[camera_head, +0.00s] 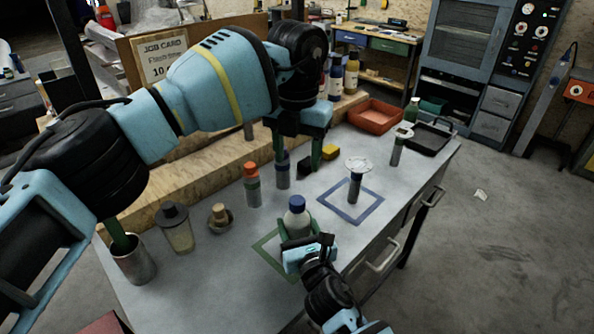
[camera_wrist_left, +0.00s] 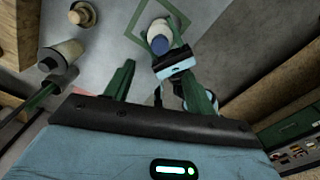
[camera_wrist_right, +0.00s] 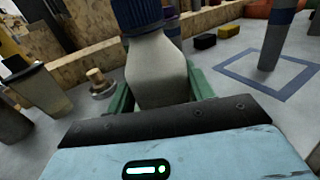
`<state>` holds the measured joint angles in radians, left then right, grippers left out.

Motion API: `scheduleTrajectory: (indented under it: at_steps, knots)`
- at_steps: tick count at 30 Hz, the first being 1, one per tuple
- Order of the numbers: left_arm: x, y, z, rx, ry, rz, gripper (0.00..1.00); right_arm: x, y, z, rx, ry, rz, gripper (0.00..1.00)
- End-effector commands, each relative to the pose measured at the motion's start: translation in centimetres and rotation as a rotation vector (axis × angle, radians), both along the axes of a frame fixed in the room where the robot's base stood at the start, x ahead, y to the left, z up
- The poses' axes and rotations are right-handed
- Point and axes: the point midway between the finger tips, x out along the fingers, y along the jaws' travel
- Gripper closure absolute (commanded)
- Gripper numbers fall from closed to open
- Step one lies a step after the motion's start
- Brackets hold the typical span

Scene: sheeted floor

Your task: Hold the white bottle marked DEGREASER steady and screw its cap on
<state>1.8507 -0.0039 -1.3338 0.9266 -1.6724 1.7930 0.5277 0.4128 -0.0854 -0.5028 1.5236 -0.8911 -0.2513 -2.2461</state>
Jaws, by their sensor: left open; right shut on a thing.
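The white bottle (camera_head: 297,222) stands upright at the green square outline (camera_head: 268,243) on the bench. Its DEGREASER marking is not readable here. A blue cap (camera_head: 297,203) sits on the bottle's mouth; I cannot tell how tight it is. The bottle and cap also show large in the right wrist view (camera_wrist_right: 160,70). My right gripper (camera_head: 298,236) is shut around the bottle's body, a green finger on each side. My left gripper (camera_head: 297,152) is open and empty, above and behind the bottle. In the left wrist view, the blue cap (camera_wrist_left: 160,44) lies beyond its open fingers.
A blue square outline (camera_head: 340,213) holds a dark post with a round white top (camera_head: 358,166). An orange-capped bottle (camera_head: 252,187), a dark-lidded jar (camera_head: 177,230), a brown knobbed piece (camera_head: 220,217) and a metal cup (camera_head: 133,263) stand left. A red tray (camera_head: 376,116) is at the back.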

Motion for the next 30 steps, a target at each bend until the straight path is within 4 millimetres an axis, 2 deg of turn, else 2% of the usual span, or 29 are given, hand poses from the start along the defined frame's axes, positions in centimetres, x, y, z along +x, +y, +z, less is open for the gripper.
scheduleTrajectory:
  at_steps: [4, 13, 14, 15, 20, 30]
  knots:
    - [0.0, -0.01, 0.95, 0.001, 0.001, 0.0, 0.45, -0.02, -0.01, -0.09, 0.001, 0.001, 0.0, 1.0]
    - [-0.01, -0.01, 1.1, 0.0, 0.001, 0.0, 0.45, -0.02, -0.01, -0.09, 0.001, 0.001, 0.0, 1.0]
    - [-0.01, -0.01, 1.1, 0.0, 0.001, 0.0, 0.45, -0.02, -0.01, -0.09, 0.001, 0.001, 0.0, 0.46]
    - [-0.01, -0.01, 1.1, 0.0, 0.001, 0.0, 0.45, -0.02, -0.01, -0.09, 0.001, 0.001, 0.0, 0.41]
    - [-0.01, 0.0, 1.09, 0.0, 0.001, 0.0, 0.45, -0.01, 0.0, -0.06, 0.0, 0.001, 0.0, 0.22]
    - [-0.03, 0.01, 1.3, 0.0, -0.002, 0.001, 0.45, -0.47, -0.18, -0.05, -0.001, 0.001, 0.0, 0.22]
